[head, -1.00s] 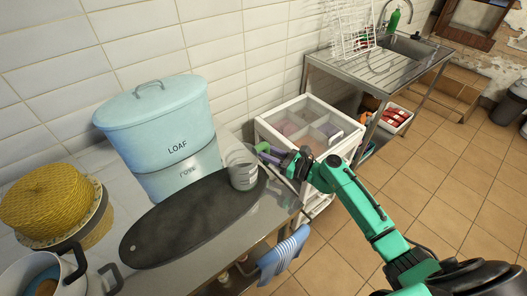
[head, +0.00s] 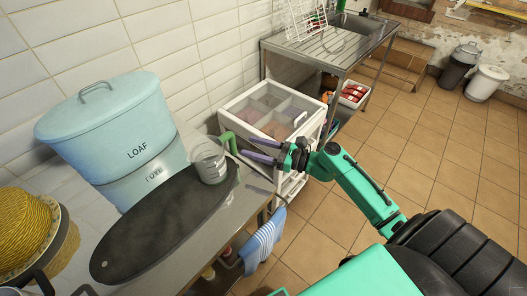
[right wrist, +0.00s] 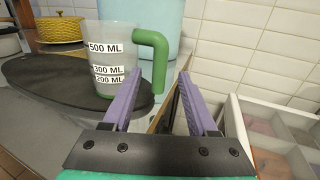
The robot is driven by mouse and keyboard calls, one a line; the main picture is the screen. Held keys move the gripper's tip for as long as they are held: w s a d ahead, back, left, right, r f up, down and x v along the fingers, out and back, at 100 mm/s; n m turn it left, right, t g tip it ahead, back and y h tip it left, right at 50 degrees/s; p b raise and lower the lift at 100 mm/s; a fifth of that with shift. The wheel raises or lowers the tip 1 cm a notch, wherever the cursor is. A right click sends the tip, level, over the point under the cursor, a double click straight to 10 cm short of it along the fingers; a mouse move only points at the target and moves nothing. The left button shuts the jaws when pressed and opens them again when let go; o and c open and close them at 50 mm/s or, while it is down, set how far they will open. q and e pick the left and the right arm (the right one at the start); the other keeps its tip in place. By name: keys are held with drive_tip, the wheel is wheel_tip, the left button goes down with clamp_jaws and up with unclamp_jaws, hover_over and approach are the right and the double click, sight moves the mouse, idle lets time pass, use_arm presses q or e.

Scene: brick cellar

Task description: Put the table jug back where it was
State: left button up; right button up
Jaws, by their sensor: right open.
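The table jug (head: 208,165) is a translucent measuring jug with a green handle (head: 228,143). It stands upright at the right end of a dark oval board (head: 160,225) on the metal counter. In the right wrist view the jug (right wrist: 112,60) shows its volume marks, and its handle faces right. My right gripper (head: 244,145) is open and empty, just right of the handle. In the right wrist view the handle lies ahead, in line with the gap between the purple fingers (right wrist: 160,76). My left gripper is out of view.
A pale blue LOAF bin (head: 110,125) stands behind the board against the tiled wall. A white case with a clear, divided top (head: 230,103) is beyond the jug. A yellow woven item (head: 22,228) is at left. A blue striped cloth (head: 262,240) hangs at the counter's front.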

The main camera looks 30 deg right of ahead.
drive_tip(key=v, duration=0.3)
drive_tip(key=shift+s+d, duration=0.2)
drive_tip(key=s+d+f+n+g+h, duration=0.2)
drive_tip(key=s+d+f+n+h, duration=0.15)
drive_tip(key=f, duration=0.75)
drive_tip(key=s+d+f+n+g+h, duration=0.2)
drive_tip(key=s+f, duration=0.2)
drive_tip(key=f, duration=0.6)
drive_tip(key=s+d+f+n+g+h, duration=0.2)
drive_tip(key=s+d+f+h, duration=0.15)
drive_tip(key=f, duration=0.75)
drive_tip(key=s+a+f+n+g+h, duration=0.1)
drive_tip(key=s+a+f+n+g, duration=0.1)
drive_tip(key=s+f+n, duration=0.3)
drive_tip(key=s+a+f+n+g+h, duration=0.1)
drive_tip(key=s+f+n, duration=0.4)
drive_tip(key=s+n, duration=0.5)
drive_tip(key=s+a+f+n+g+h, duration=0.1)
drive_tip(key=s+a+f+n+g, duration=0.2)
drive_tip(key=s, duration=0.7)
wheel_tip(320, 180, down, 2)
drive_tip(key=n, duration=0.4)
drive_tip(key=shift+s+a+n, duration=0.15)
drive_tip(key=shift+s+n, duration=0.1)
drive_tip(key=shift+n, duration=0.1)
